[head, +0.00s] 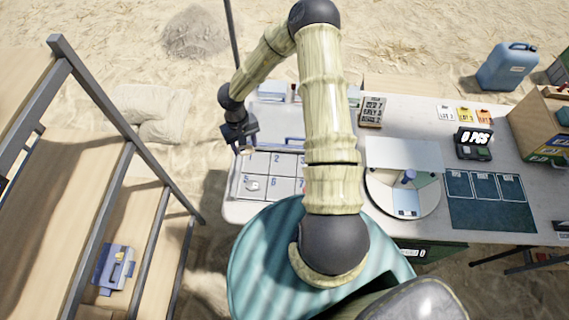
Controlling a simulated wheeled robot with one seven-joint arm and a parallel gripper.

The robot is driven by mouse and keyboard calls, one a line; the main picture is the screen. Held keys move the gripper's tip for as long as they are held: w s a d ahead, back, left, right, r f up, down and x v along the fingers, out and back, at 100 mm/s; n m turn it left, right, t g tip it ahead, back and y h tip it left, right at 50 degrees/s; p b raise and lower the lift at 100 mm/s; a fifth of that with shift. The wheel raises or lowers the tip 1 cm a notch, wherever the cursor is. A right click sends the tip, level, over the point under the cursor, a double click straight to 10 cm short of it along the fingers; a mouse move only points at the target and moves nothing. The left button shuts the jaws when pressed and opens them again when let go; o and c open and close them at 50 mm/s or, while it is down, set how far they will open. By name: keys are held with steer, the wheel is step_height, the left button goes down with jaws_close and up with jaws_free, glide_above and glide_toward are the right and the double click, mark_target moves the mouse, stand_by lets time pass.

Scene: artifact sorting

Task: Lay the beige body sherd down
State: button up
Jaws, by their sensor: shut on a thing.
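My gripper (246,147) is over the back left of a pale tray with numbered compartments (289,187). A small light piece (247,151) shows at its fingertips, likely the beige body sherd; its shape is too small to tell. My gripper is shut on it. I cannot tell whether the piece touches the tray or hangs above it. A small whitish piece (253,186) lies in the compartment marked 5. My arm hides the right part of the tray.
A round turntable (376,203) stands right of my arm, then a dark teal mat (490,215) with panels. A display (474,143) reads "0 PCS". Cards (466,115) and a printed board (373,111) lie at the back. A shelf rack (110,100) stands left of the table.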

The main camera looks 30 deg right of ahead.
mark_target(251, 146)
steer(key=shift+f+m+b, duration=0.35)
steer(key=shift+m+b, duration=0.1)
steer(key=shift+m, duration=0.05)
steer(key=shift+d+f+m+b, duration=0.25)
steer(key=shift+m+b, duration=0.15)
steer(key=shift+m, duration=0.3)
steer(key=m+b, duration=0.1)
steer(key=d+m, duration=0.1)
steer(key=m, duration=0.1)
steer(key=f+m+b, duration=0.1)
steer(key=shift+d+m+y+b, duration=0.3)
steer(key=shift+d+m+y, duration=0.1)
steer(key=s+d+f+n+t+h+b, duration=0.1)
steer(key=d+f+n+b, duration=0.2)
steer(key=n+b, duration=0.7)
steer(key=d+f+n+t+h+b, duration=0.1)
steer(key=d+f+n+b, duration=0.2)
steer(key=d+n+b, duration=0.5)
steer(key=n+b, duration=0.3)
steer(key=n, duration=0.8)
steer(key=shift+s+f+n, duration=0.25)
steer(key=shift+s+n, duration=0.05)
steer(key=shift+s, duration=0.1)
